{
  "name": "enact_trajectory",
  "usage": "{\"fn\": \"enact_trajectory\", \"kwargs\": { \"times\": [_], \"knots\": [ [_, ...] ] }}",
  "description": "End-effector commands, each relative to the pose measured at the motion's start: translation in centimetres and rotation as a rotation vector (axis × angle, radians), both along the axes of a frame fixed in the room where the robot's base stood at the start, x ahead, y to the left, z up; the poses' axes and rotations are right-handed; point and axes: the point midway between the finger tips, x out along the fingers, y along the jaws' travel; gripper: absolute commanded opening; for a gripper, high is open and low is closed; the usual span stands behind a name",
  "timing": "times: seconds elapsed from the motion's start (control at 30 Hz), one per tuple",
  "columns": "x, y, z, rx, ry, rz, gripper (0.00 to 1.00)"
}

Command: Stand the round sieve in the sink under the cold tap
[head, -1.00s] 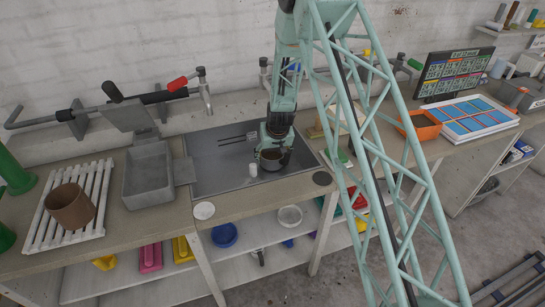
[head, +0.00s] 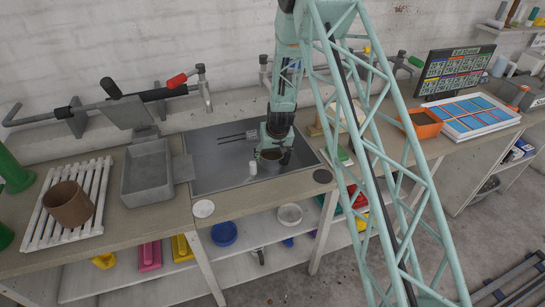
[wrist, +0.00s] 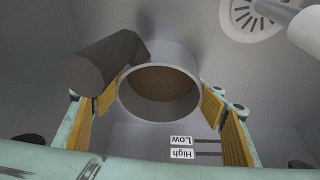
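The round sieve (wrist: 158,90) is a grey ring with a brown inside and lies between my gripper's yellow finger pads in the wrist view. My gripper (head: 268,143) is over the sink (head: 215,178) and closed on the sieve's two sides. A dark cylinder (wrist: 100,65) meets the sieve's side; I cannot tell if it is its handle. In the head view the sieve (head: 269,163) is small and partly covered by the gripper. Whether it touches the sink floor is unclear. A tap with a red handle (head: 177,81) stands behind the sink's left part. My arm partly hides another tap (head: 264,62).
A white cylinder (head: 253,168) stands in the sink left of the sieve, near the round drain (wrist: 250,15). Low and High labels (wrist: 181,147) mark the sink wall. A grey basin (head: 147,175), a slatted rack (head: 45,226) with a brown pot (head: 68,204), and an orange box (head: 422,128) flank the sink.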

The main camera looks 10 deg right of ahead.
Motion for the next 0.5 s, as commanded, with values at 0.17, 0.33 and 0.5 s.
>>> {"fn": "enact_trajectory", "kwargs": {
  "times": [0.17, 0.33, 0.5],
  "knots": [
    [0.03, 0.00, 0.04, 0.000, 0.000, 0.000, 0.79],
    [0.02, 0.00, 0.04, 0.000, 0.000, 0.000, 0.79],
    [-0.02, 0.00, 0.06, 0.000, 0.000, 0.000, 0.79]
  ]
}}
